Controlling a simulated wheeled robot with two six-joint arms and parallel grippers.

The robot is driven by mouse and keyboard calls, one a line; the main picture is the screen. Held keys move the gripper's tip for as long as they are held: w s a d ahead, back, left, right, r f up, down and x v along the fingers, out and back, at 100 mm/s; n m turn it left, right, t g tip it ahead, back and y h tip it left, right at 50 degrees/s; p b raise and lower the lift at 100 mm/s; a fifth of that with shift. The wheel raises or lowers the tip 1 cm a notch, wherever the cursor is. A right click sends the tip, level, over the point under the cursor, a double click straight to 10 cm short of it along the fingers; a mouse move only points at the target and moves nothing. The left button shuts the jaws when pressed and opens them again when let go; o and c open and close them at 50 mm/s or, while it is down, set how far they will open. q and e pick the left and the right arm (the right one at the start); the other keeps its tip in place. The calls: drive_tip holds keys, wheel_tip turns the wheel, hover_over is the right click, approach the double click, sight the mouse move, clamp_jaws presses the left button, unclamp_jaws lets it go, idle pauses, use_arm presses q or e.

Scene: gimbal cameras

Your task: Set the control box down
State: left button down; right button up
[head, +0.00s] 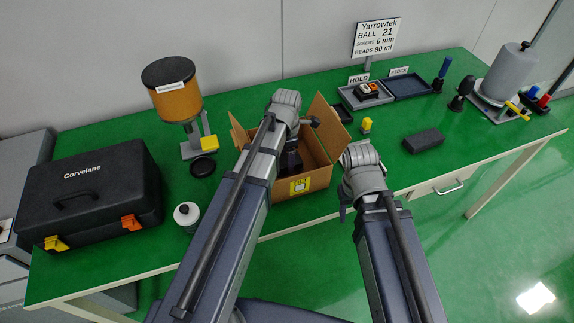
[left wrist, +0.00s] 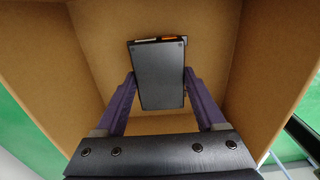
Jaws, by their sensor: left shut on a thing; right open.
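The control box (left wrist: 160,85) is a dark grey slab with orange and white bits showing along its far edge in the left wrist view. My left gripper (head: 291,160) is shut on it, with a purple finger on each side. The gripper reaches down inside the open cardboard box (head: 318,180), and cardboard walls surround the control box. I cannot tell whether the control box touches the bottom. My right gripper (head: 345,205) is open, to the right of the cardboard box; its fingers are mostly hidden behind its wrist.
A black case (head: 90,195) and an amber hopper (head: 172,90) stand left. A dark block (head: 423,140) lies right.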

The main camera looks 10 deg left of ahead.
use_arm(q)
drive_tip(key=shift+f, duration=0.7)
use_arm(e)
drive_tip(key=shift+f, duration=0.7)
drive_tip(key=shift+f, duration=0.1)
use_arm(q)
drive_tip(key=shift+f+b, duration=0.2)
drive_tip(key=shift+b, duration=0.2)
unclamp_jaws()
drive_tip(key=shift+r, duration=0.15)
wheel_tip(320, 180, up, 12)
drive_tip(key=p, duration=1.2)
use_arm(e)
wheel_tip(320, 180, up, 12)
